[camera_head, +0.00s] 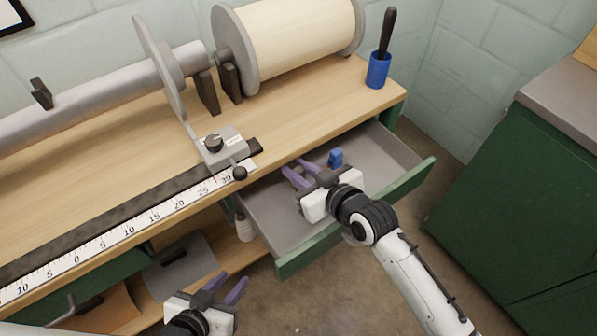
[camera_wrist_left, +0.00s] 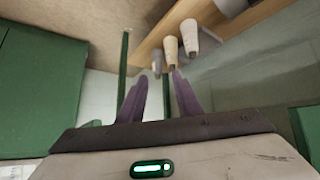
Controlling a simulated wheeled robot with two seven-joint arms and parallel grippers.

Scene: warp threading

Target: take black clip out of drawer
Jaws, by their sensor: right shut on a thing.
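The open drawer (camera_head: 287,212) has a green front and a grey inside, and it sits under the right end of the wooden bench. My right gripper (camera_head: 296,172) reaches into it from the front right. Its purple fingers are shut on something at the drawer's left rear. I take this to be the black clip, but fingers and gripper body hide nearly all of it. A small blue clip-like thing (camera_head: 335,157) lies in the drawer just behind the gripper. My left gripper (camera_head: 231,281) is open and empty, low in front of the bench; its parted fingers show in the left wrist view (camera_wrist_left: 158,78).
The bench (camera_head: 300,127) carries a ruler (camera_head: 130,233), a grey block with a black knob (camera_head: 222,147), a large roll (camera_head: 295,45) and a blue cup (camera_head: 378,70). A white bottle-shaped thing (camera_head: 245,228) stands left of the drawer. A green cabinet (camera_head: 520,190) stands at right.

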